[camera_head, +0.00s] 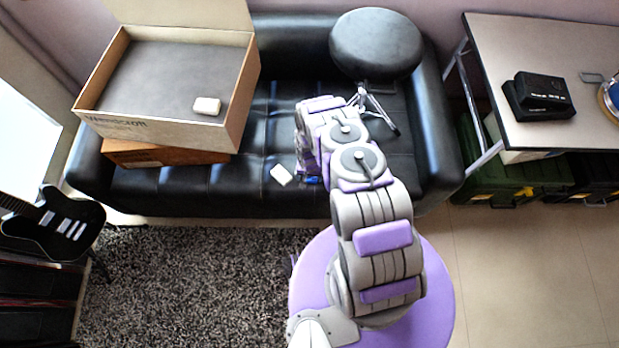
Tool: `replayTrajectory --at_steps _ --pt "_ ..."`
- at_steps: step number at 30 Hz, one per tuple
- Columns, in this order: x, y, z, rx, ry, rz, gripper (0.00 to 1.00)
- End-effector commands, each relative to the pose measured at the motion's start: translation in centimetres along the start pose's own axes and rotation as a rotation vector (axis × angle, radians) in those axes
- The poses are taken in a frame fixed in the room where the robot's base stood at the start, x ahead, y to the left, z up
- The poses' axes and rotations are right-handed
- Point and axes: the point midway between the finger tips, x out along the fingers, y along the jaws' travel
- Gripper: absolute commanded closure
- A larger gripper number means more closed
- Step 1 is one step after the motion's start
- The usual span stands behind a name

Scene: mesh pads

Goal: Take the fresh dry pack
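A small white pack (281,175) lies on the black sofa seat, left of the end of my arm. A similar off-white block (207,106) rests on the dark surface inside the open cardboard box, near its front right corner. I cannot tell from any label which one is the fresh dry pack. My gripper (309,168) is at the far end of my grey and purple arm, over the sofa seat. It is mostly hidden by the arm, so its fingers cannot be made out. A small blue patch (313,180) shows beside it. The white pack appears apart from it.
The open box (240,118) stands on a brown carton (160,154) on the sofa (245,185). A round black stool (376,42) stands behind my arm. A table (520,50) with black devices is at right, a guitar (55,225) at left. A dark rug (190,285) covers the floor in front.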

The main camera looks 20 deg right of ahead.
Motion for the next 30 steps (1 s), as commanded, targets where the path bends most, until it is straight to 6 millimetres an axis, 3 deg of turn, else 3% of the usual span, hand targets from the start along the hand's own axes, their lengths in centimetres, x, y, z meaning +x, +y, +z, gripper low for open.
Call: replayTrajectory --at_steps 2,13,23,30 --pt "0.0 0.1 0.0 0.002 0.0 -0.001 0.24" --pt "0.0 0.1 -0.1 0.002 -0.001 -0.001 0.6" --pt "-0.3 0.1 -0.1 0.001 0.0 -0.001 0.61" --pt "-2.6 0.1 -0.2 0.003 0.002 -0.003 0.61"
